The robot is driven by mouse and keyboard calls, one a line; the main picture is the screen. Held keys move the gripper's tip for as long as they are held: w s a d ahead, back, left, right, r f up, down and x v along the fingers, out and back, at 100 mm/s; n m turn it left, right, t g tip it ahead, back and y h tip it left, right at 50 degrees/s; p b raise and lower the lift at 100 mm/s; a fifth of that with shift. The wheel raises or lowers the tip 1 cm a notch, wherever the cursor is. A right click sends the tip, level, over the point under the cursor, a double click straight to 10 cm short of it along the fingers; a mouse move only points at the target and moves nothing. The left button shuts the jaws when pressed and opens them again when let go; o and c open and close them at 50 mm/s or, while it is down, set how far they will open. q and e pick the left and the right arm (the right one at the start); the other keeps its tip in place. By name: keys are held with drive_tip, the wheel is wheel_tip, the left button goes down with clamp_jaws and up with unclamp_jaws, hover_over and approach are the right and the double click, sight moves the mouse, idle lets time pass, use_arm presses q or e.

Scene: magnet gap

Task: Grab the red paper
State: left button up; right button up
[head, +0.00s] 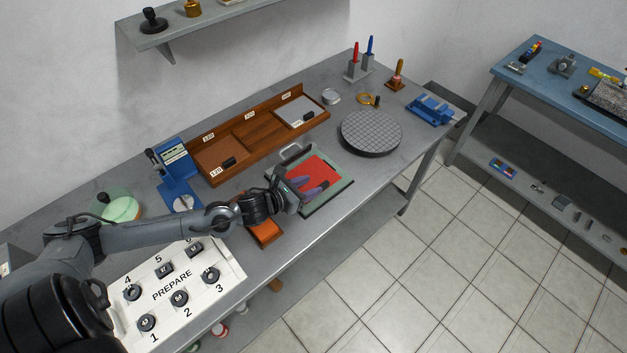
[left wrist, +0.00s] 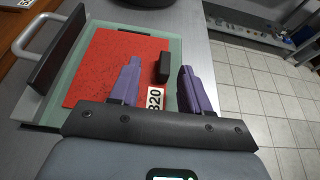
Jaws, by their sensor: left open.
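The red paper (head: 318,172) lies flat on a pale green glass-like plate (head: 340,187) on the workbench. In the left wrist view the red paper (left wrist: 95,62) shows dark specks, with a black block (left wrist: 164,67) at its right side and a white "320" label near its near edge. My left gripper (head: 318,188) is over the paper. Its purple fingers (left wrist: 158,80) are open, with the black block between and beyond them. I cannot tell whether the fingers touch the paper. My right gripper is not in view.
A wooden tray (head: 237,139) with compartments stands behind the plate. A round gridded disc (head: 371,131) is to the right. A blue device (head: 178,180) stands at left, and a white "PREPARE" board (head: 172,286) lies in front. A metal handle (left wrist: 36,36) rises at the plate's left.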

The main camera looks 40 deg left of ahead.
sight(326, 182)
use_arm(q)
drive_tip(key=shift+d+x, duration=0.25)
drive_tip(key=shift+x, duration=1)
drive_tip(key=shift+d+x, duration=0.2)
drive_tip(key=shift+x, duration=1.1)
drive_tip(key=shift+w+f, duration=0.35)
drive_tip(key=shift+w, duration=0.2)
clamp_jaws()
